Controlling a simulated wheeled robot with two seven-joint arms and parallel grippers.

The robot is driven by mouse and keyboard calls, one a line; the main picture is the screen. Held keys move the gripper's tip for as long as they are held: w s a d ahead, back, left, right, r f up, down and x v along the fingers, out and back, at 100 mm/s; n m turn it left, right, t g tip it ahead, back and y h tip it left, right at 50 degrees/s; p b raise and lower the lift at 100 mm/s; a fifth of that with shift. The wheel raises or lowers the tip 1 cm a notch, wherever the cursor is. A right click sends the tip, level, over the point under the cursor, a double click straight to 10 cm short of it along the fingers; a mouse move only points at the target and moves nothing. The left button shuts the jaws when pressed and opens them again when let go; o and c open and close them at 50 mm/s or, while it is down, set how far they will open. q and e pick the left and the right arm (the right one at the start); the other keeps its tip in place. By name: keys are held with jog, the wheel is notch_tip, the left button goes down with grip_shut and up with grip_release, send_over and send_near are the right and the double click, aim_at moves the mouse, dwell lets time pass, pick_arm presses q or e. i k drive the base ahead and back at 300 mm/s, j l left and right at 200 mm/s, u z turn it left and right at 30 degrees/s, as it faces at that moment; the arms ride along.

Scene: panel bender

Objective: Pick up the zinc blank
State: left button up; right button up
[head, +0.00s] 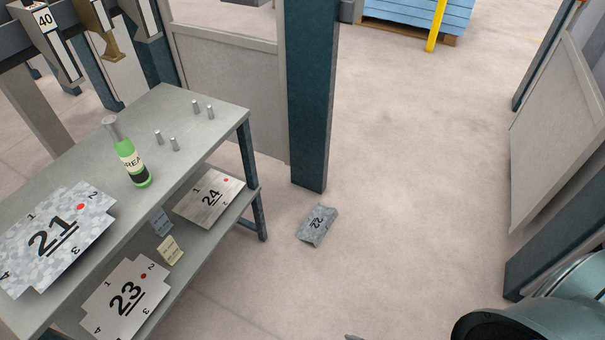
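A blank marked 21 (50,237) has a mottled, spangled grey surface like zinc. It lies flat at the near left end of the grey table top, with cut corners, edge numbers and a red dot. A brushed blank marked 24 (209,198) and a plain pale blank marked 23 (125,299) lie on the shelf below. A bent grey mottled piece marked 22 (317,225) lies on the floor. My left gripper is not in view. A small grey tip shows at the bottom edge, perhaps part of my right gripper; its opening cannot be seen.
A green bottle (132,160) and several small metal pins (174,144) stand on the table (190,110). Two small labels (165,235) sit at the shelf edge. A dark post (310,100) rises behind the floor piece. The floor (420,160) to the right is clear up to a panel (560,120).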

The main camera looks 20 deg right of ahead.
aim_at(313, 229)
jog(key=z, duration=0.8)
jog(key=i+l+u, duration=0.1)
jog(key=i+l, duration=0.15)
jog(key=i, duration=0.25)
jog(key=i+l+u, duration=0.1)
jog(key=i+l, duration=0.15)
jog(key=i, duration=0.2)
